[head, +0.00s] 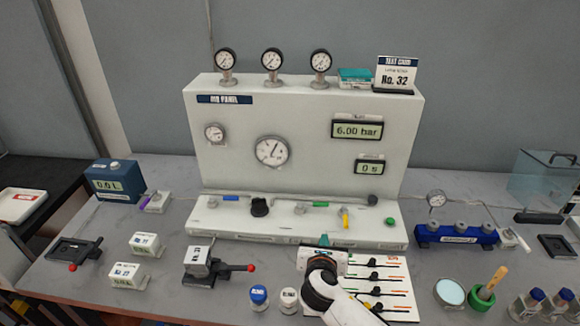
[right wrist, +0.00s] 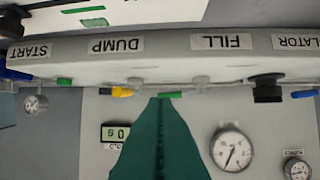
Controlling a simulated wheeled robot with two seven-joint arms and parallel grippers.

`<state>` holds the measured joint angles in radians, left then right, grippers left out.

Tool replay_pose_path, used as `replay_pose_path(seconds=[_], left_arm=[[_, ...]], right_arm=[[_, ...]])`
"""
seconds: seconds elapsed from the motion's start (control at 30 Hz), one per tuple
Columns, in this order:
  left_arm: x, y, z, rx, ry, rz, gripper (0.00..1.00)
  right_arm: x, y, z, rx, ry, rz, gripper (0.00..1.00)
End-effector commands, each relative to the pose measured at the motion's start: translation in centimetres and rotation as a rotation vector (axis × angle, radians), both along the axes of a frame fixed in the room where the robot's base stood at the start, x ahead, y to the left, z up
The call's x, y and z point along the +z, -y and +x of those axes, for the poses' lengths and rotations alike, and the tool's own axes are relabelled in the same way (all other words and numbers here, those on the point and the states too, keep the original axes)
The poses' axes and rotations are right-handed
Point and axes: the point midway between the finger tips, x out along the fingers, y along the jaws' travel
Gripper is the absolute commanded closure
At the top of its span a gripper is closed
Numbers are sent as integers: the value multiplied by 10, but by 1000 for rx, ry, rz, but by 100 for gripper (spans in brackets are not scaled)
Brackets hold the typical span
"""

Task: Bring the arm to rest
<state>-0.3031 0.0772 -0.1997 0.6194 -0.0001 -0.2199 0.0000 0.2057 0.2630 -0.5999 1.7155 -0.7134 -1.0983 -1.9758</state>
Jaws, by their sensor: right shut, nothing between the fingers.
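My right arm (head: 345,305) comes in from the bottom edge of the head view, white with a dark wrist ring. The head view cannot tell whether the gripper touches anything. My left gripper is not in view.
The white panel (head: 220,150) carries gauges, displays and a ledge with a black knob (head: 259,207) and a yellow handle (head: 345,218). Blue-capped (head: 258,294) and white-capped (head: 289,297) bottles stand left of my arm. A clamp-like device (head: 198,262) and a blue manifold (head: 455,236) flank it.

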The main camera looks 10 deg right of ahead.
Motion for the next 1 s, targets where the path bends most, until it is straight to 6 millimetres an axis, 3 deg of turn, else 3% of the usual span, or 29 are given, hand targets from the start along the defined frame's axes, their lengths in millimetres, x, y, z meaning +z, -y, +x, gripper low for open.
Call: replay_pose_path(seconds=[0.13, 0.27, 0.43, 0.6, 0.8, 1.0], left_arm=[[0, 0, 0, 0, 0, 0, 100], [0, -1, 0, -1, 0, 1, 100], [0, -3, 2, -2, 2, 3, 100], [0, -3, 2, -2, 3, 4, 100], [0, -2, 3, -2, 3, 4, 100], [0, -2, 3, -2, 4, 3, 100]], right_arm=[[-6, 0, -10, -36, -5, 84, 100], [-23, 4, -45, -189, -15, 390, 100], [-47, 10, -119, -582, -25, 960, 100], [-56, 15, -190, -1038, 5, 1410, 100], [-53, 18, -244, -1424, 65, 1674, 100], [-47, 20, -281, -1713, 131, 1814, 100]])
